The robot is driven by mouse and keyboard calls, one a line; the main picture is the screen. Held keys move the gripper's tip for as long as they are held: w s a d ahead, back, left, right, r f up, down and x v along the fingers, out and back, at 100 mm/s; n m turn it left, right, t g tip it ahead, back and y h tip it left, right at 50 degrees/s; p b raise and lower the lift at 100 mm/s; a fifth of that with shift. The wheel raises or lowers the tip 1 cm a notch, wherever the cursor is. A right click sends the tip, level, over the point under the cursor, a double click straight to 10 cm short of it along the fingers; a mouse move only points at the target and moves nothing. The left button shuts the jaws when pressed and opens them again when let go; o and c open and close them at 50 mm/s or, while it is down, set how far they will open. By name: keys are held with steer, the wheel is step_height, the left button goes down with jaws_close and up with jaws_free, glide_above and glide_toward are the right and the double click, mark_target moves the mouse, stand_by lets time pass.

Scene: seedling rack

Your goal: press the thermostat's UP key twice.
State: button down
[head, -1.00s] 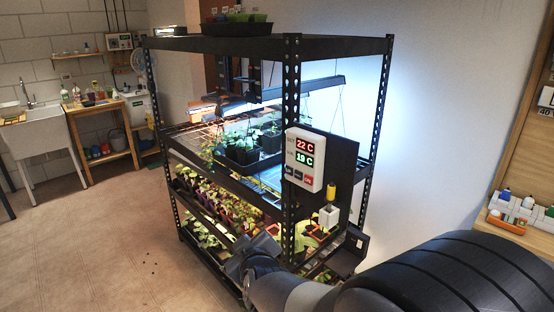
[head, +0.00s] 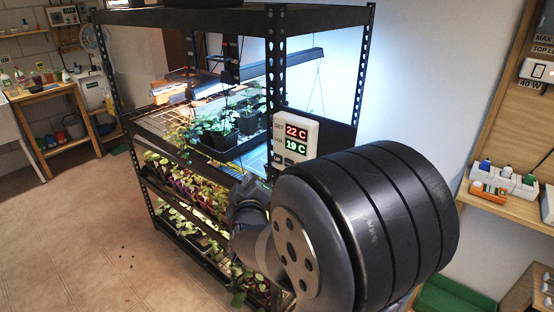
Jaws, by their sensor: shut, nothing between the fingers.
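The thermostat (head: 313,137) is a white box on the front right post of the black rack. Its upper display shows 22 C in red and its lower display shows 19 C in green. The UP key (head: 277,157) is a small dark key at the left of the row below the displays. The right part of that row is hidden behind my arm. My arm's wrist part shows in front of the rack, below and left of the thermostat. My gripper's fingers cannot be made out and seem hidden behind my arm.
The black rack (head: 272,75) holds plant trays on several shelves under a grow lamp (head: 290,62). A wooden shelf (head: 480,200) with small bottles is at the right, above a green box (head: 450,298).

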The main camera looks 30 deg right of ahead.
mark_target(278, 159)
steer(key=w+d+b, duration=0.2)
steer(key=d+b, duration=0.1)
steer(key=d, duration=0.5)
steer(key=shift+w, duration=0.4)
stand_by(1.6)
steer(key=shift+w+d+b, duration=0.15)
steer(key=shift+d+b, duration=0.2)
steer(key=shift+d, duration=0.05)
steer(key=shift+w+d+b, duration=0.1)
steer(key=shift+d+b, duration=0.2)
stand_by(0.5)
steer(key=shift+a, duration=0.2)
steer(key=shift+s+a, duration=0.25)
steer(key=shift+a, duration=0.25)
steer(key=shift+a, duration=0.1)
